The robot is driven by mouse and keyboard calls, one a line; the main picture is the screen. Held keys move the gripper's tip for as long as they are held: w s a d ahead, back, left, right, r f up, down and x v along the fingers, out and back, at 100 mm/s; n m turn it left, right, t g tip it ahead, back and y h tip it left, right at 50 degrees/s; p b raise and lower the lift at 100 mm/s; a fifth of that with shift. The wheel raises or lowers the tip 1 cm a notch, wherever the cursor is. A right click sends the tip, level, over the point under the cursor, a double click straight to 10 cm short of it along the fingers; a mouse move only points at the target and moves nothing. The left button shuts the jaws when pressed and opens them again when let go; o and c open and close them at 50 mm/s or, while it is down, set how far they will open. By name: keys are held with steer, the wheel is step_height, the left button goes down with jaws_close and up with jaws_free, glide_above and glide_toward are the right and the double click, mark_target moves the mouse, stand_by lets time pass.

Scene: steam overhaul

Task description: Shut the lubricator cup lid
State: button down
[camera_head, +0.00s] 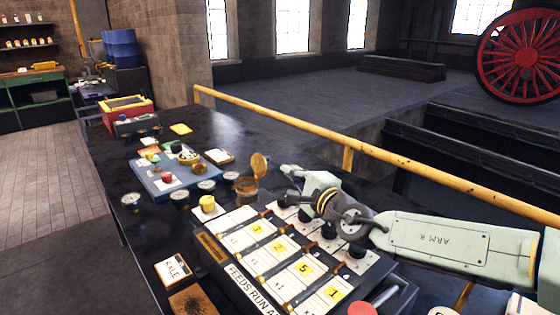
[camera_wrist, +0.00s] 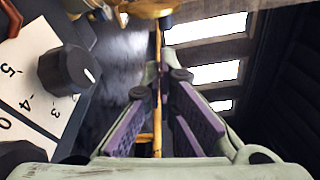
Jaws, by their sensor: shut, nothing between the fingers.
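The brass lubricator cup (camera_head: 246,187) stands on the dark bench in the head view. Its round lid (camera_head: 259,164) stands open, tilted up at the cup's rim. My gripper (camera_head: 287,172) is to the right of the cup and lid, apart from them, with its fingers pointing towards them. In the wrist view, my gripper (camera_wrist: 160,83) shows its purple finger pads; it is shut and empty. A brass part (camera_wrist: 150,8) at the top edge of that view seems to belong to the cup, mostly cut off.
A panel of numbered cards (camera_head: 270,250) with black knobs lies in front of the cup, below my arm. One knob (camera_wrist: 68,70) is close on the left in the wrist view. A blue tray (camera_head: 170,178) with small parts lies left. A yellow rail (camera_head: 300,122) runs behind.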

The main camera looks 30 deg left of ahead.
mark_target(262, 165)
steer(key=x, duration=0.6)
steer(key=shift+w+a+p, duration=0.15)
steer(key=shift+a+p, duration=0.1)
steer(key=shift+p, duration=0.05)
steer(key=shift+f, duration=0.15)
